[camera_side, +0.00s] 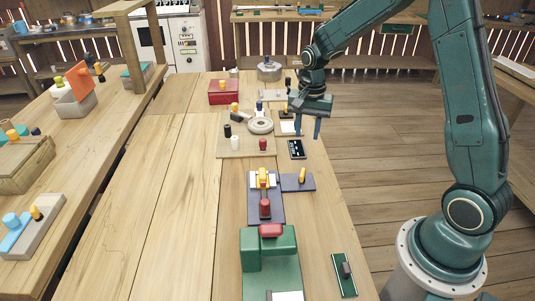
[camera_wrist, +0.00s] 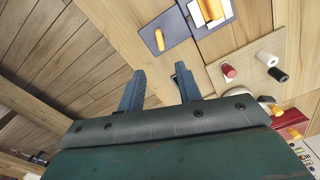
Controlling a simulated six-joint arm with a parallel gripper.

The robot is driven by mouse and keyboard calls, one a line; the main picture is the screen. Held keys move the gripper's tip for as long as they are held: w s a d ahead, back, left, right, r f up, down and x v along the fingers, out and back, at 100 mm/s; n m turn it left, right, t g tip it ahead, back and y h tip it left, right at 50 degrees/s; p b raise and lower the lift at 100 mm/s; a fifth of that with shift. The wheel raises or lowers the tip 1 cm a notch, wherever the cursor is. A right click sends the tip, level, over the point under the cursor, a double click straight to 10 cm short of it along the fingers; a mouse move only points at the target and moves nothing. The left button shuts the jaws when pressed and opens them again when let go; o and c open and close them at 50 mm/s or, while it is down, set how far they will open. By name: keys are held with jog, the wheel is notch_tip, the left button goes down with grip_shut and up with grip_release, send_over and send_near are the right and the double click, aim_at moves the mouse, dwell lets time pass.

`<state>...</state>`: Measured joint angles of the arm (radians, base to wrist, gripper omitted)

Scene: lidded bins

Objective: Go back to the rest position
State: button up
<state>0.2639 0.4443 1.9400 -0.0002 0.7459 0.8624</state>
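My gripper (camera_side: 309,126) is in the air above the right edge of the wooden table (camera_side: 150,215), near its far half. Its two blue-grey fingers point down and stand apart with nothing between them. The wrist view shows the same open fingers (camera_wrist: 157,92), with floorboards and the table edge beyond. The arm reaches in from its round base at the right. The task names no object other than the rest position, which nothing in view marks.
A board with pegs and a round ring (camera_side: 261,126), a small black display (camera_side: 297,149), purple plates (camera_side: 297,182) and a green block device (camera_side: 269,262) stand on the table. A red box (camera_side: 223,92) is farther back. Bins (camera_side: 76,103) stand on a left bench. The table's left half is clear.

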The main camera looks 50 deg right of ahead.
jog(key=s+a+r+n+t, duration=0.2)
jog(key=s+a+r+n, duration=0.25)
jog(key=s+r, duration=0.3)
jog(key=s+a+r+n+t, duration=0.2)
jog(key=s+a+r+n, duration=0.25)
jog(key=s+r, duration=0.35)
jog(key=s+a+r+n+t, duration=0.1)
jog(key=s+a+n, duration=0.1)
jog(key=s+n, duration=0.2)
jog(key=s, duration=0.3)
jog(key=shift+s+r, duration=0.25)
jog(key=shift+r, duration=0.15)
